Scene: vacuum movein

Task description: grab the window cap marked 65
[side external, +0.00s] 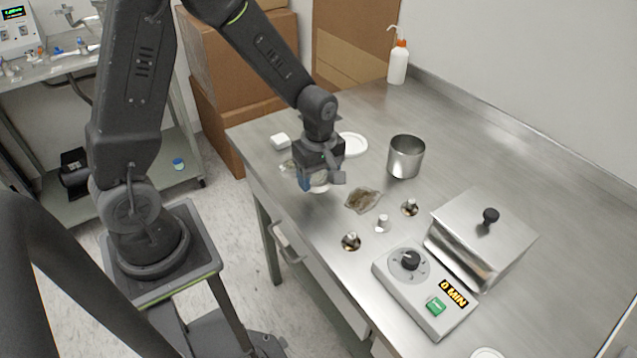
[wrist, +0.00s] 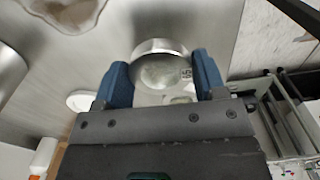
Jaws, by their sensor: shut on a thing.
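My gripper (side external: 318,180) hangs over the near left part of the steel table, shut on the round window cap. In the wrist view, my gripper's blue fingers (wrist: 161,76) press on the left and right sides of the cap (wrist: 158,68). The cap has a shiny metallic rim and a pale, glassy face.
A bag of brownish material (side external: 362,199), a steel cup (side external: 406,160), a white dish (side external: 352,145) and a white block (side external: 281,141) are nearby. Small metal fittings, a control box (side external: 425,290) and a lidded steel box (side external: 485,235) stand right. The table's back right is clear.

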